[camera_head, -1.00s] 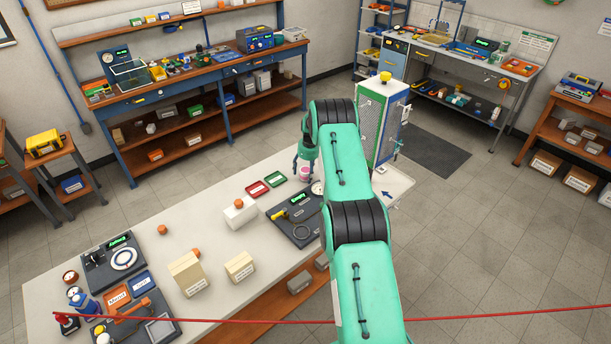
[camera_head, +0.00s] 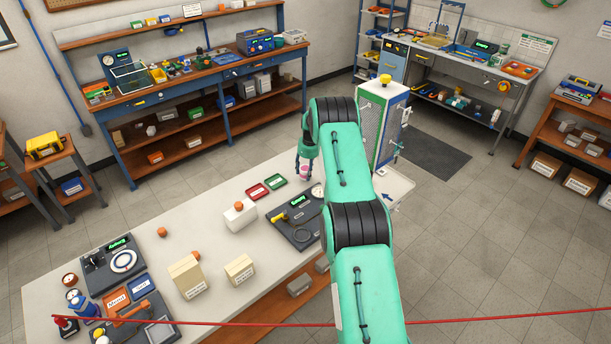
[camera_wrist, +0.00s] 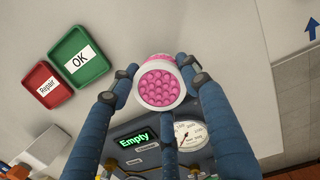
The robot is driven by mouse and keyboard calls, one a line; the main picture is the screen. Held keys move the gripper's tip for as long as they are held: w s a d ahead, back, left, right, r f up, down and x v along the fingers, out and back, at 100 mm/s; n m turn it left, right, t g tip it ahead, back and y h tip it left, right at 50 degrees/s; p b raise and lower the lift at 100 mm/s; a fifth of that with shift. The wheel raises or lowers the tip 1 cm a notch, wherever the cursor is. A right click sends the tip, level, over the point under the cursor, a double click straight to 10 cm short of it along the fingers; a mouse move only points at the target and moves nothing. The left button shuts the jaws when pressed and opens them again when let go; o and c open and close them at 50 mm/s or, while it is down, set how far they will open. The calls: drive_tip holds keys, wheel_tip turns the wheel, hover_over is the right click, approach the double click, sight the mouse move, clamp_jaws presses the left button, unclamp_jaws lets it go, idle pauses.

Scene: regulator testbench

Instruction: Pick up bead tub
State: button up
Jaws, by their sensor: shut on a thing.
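The bead tub (camera_wrist: 158,84) is a small white tub with pink beads showing at its open end. In the wrist view the blue fingers of my gripper (camera_wrist: 157,78) close around its sides. In the head view my gripper (camera_head: 305,166) is at the far right end of the white bench, pointing down. Only a little pink and white of the tub (camera_head: 304,172) shows between the fingers there. I cannot tell how far the tub is above the bench top.
A green OK tray (camera_wrist: 80,57) and a red Repair tray (camera_wrist: 41,85) lie left of the tub. A dark device with an Empty display (camera_wrist: 133,138) and a round gauge (camera_wrist: 188,134) is close by. A white-green cabinet (camera_head: 382,118) stands behind my arm.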

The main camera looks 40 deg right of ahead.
sight(305, 168)
wheel_tip(305, 168, up, 8)
drive_tip(key=shift+f, duration=0.2)
idle(0.7)
